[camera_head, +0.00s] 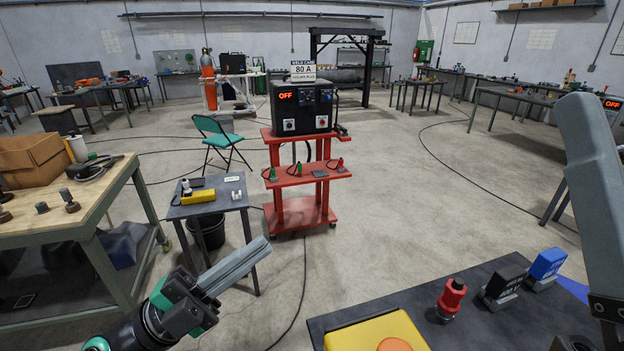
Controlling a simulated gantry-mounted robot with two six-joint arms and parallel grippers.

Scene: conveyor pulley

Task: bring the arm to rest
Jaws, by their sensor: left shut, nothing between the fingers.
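My left gripper (258,250) reaches in from the bottom left. Its long grey fingers lie together, pointing up and right, with nothing between them. It hangs above the floor, in front of the small grey table and left of the dark table, apart from both. At the right edge a large grey part of my right side stands close to the camera, with a dark bolted bracket at its lower end. Whether its fingers are open or shut does not show.
A dark table (345,312) at the bottom right holds a yellow box (365,335), a red-topped piece (451,297), and black and blue blocks (547,263). A wooden workbench (100,200) stands left; a small grey table (225,192) and red cart (300,213) stand ahead. Open floor lies between.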

